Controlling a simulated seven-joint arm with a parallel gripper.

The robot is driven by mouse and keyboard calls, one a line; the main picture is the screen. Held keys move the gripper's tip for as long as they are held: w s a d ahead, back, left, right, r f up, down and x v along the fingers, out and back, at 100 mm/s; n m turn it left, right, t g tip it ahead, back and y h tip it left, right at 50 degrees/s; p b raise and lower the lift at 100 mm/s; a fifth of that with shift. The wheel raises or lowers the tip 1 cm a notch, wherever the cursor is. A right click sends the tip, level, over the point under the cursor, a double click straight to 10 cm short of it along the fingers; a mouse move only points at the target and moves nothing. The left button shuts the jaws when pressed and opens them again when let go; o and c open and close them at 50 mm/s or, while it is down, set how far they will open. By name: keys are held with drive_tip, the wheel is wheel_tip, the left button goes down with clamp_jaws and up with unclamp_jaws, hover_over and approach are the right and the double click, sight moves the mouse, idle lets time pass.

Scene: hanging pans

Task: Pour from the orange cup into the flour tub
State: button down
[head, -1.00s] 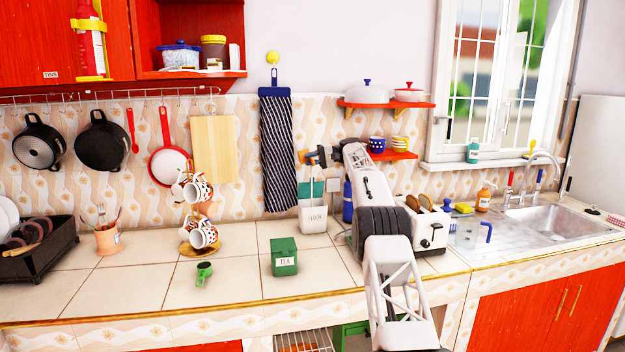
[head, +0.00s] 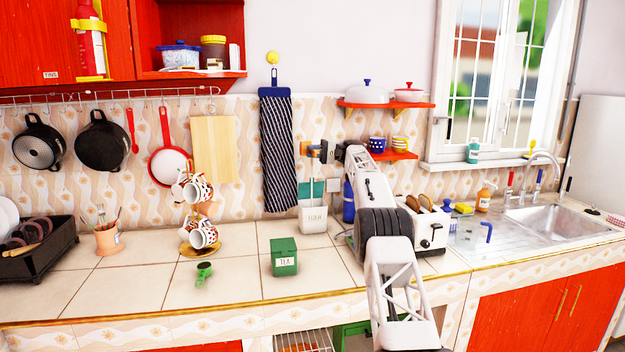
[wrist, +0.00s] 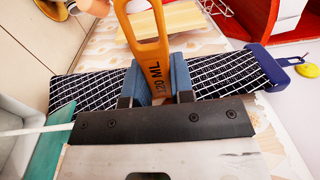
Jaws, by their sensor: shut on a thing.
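The orange cup (head: 312,149) is in my gripper (head: 324,151), in the air above the flour tub in the head view. The wrist view shows its orange handle (wrist: 150,50), marked 120 ML, between the blue fingers of my gripper (wrist: 156,82). No stream between cup and tub shows.
The striped cloth (head: 276,150) hangs left of the cup. A red shelf (head: 392,155) with small pots is to the right. A blue bottle (head: 348,205) and a toaster (head: 428,232) stand right of the tub. A green tea tin (head: 284,258) is in front.

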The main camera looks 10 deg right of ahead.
drive_tip(key=shift+d+r+y, duration=0.1)
drive_tip(key=shift+r+y, duration=0.2)
drive_tip(key=shift+r, duration=0.2)
drive_tip(key=shift+d+r+y, duration=0.2)
drive_tip(key=shift+r+y, duration=0.5)
drive_tip(key=shift+r, duration=0.65)
drive_tip(key=shift+r, duration=0.3)
idle(1.0)
drive_tip(key=shift+a+f+h, duration=0.2)
drive_tip(key=shift+f+h, duration=0.35)
drive_tip(key=shift+f, duration=0.6)
drive_tip(key=shift+a+f+h, duration=0.15)
drive_tip(key=shift+f+h, duration=0.4)
drive_tip(key=shift+f, duration=0.6)
drive_tip(key=shift+f, duration=0.1)
